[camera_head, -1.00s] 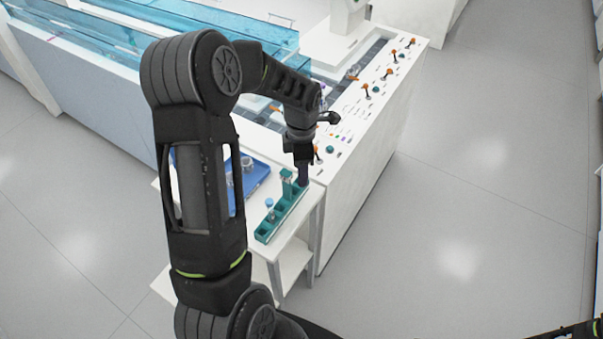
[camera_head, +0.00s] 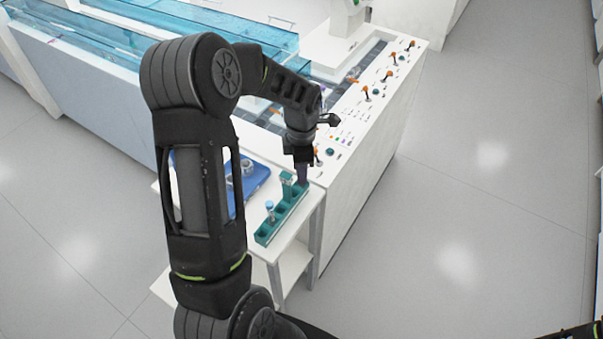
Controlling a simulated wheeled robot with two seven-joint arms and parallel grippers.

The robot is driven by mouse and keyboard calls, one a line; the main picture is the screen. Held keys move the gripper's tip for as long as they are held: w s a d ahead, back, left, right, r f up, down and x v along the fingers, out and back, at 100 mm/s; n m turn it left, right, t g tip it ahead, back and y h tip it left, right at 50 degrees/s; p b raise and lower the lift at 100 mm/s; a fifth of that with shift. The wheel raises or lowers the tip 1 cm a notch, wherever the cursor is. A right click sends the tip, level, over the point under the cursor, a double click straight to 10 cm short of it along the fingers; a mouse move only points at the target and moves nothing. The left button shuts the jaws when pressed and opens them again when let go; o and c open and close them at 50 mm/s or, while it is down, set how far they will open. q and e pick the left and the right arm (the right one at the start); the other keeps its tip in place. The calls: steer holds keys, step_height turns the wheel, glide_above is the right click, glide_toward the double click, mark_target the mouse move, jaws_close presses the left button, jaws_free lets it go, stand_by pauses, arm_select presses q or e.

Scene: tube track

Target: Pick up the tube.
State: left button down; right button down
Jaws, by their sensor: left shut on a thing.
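A teal rack (camera_head: 277,230) stands on a small white side table. A tube with a blue cap (camera_head: 269,206) stands upright in the rack's near part. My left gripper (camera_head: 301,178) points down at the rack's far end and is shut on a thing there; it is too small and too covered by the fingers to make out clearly. A teal upright part (camera_head: 287,185) of the rack is just left of the fingers. Only a dark piece of my right arm shows at the bottom right corner; its gripper is out of view.
A blue tray (camera_head: 257,177) with round pale items lies on the side table (camera_head: 300,232), left of the rack. A white machine bench (camera_head: 360,185) with orange-handled clamps adjoins the table behind. The floor at right is clear.

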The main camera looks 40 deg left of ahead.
arm_select(q)
step_height(320, 180, up, 10)
steer(key=shift+b, duration=0.75)
steer(key=shift+f, duration=0.2)
steer(key=shift+f+b, duration=3.3)
steer(key=shift+f, duration=1.25)
